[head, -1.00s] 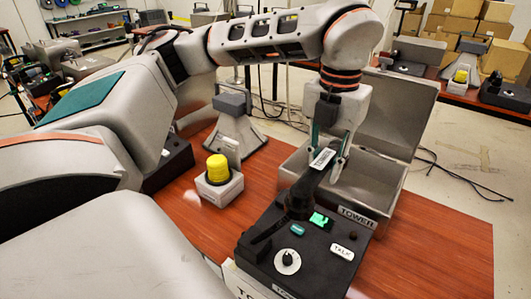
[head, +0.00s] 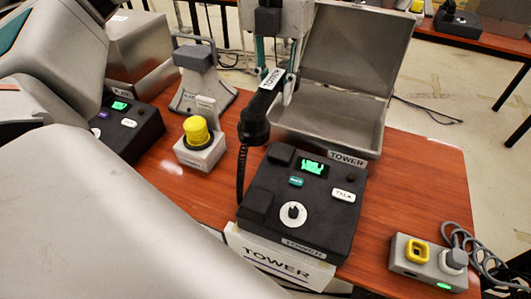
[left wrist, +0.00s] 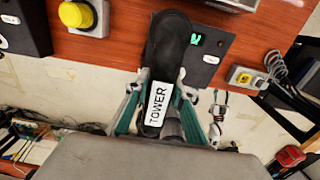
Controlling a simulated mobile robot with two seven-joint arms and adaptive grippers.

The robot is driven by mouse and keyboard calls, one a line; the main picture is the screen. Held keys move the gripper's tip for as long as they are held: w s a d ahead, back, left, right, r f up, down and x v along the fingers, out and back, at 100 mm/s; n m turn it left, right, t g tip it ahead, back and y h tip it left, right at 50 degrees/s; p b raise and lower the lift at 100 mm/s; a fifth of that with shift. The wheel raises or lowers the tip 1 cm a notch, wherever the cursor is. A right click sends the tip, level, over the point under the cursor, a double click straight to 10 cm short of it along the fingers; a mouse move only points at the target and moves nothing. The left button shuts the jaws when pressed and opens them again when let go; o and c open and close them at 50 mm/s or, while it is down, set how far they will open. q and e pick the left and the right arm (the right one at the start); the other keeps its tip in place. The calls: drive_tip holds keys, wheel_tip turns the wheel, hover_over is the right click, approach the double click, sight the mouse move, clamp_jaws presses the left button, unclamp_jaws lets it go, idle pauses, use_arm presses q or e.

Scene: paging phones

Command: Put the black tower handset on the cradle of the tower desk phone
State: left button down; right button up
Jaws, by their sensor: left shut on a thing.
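The black tower handset (head: 262,108), with a white TOWER label, is in the fingers of my left gripper (head: 274,82). It hangs tilted above the back left of the tower desk phone (head: 325,222), its lower end toward me. The phone is black, with a green screen, a dial and a TALK key; its cradle (head: 258,204) is bare along the left side. A coiled cord hangs from the handset. In the left wrist view the handset (left wrist: 168,48) lies between my teal fingers and hides much of the phone. My right gripper (left wrist: 220,104) shows small there, apparently open and empty.
An open grey metal case (head: 325,130) stands behind the phone. Bare table lies between.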

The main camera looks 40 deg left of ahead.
use_arm(q)
wheel_tip(320, 180, down, 20)
drive_tip(key=shift+r+b, duration=0.1)
drive_tip(key=shift+b, duration=0.35)
drive_tip(key=c, duration=1.7)
unclamp_jaws()
